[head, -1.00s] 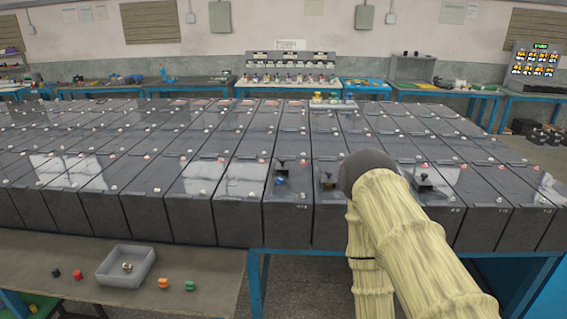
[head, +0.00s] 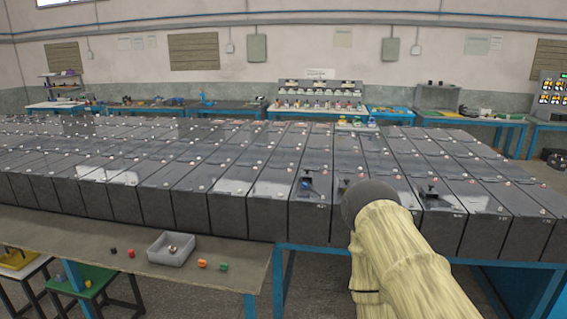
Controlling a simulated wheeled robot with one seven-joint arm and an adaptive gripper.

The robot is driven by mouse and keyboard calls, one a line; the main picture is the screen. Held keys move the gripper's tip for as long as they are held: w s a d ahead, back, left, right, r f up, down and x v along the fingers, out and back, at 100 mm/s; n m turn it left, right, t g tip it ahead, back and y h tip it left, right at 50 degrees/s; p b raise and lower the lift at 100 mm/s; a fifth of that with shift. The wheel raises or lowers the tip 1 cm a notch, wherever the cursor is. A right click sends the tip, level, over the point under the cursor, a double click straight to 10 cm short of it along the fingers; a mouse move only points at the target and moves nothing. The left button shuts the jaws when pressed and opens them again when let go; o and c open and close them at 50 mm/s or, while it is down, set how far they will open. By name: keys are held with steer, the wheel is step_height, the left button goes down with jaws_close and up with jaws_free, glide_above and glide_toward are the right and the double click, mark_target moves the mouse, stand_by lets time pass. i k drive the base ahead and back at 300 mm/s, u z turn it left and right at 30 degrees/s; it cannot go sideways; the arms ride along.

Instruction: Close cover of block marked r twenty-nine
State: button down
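Long rows of dark grey battery blocks with glossy tops (head: 235,187) fill the middle of the head view. The front faces of a few carry small white marks, one on the block (head: 309,220) left of my arm and one on the block (head: 441,230) right of it. I cannot read them surely, so I cannot tell which is r twenty-nine. Dark raised parts, one with blue, stand on the left block's top (head: 307,184); another dark raised part (head: 430,190) stands on the right block. My sleeved arm hides part of the blocks between. My gripper is not visible.
Blue frame legs stand below the blocks. Workbenches line the back wall.

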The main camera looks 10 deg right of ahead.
mark_target(307, 172)
steer(key=u, duration=0.75)
steer(key=i, duration=1.1)
steer(key=z, duration=0.25)
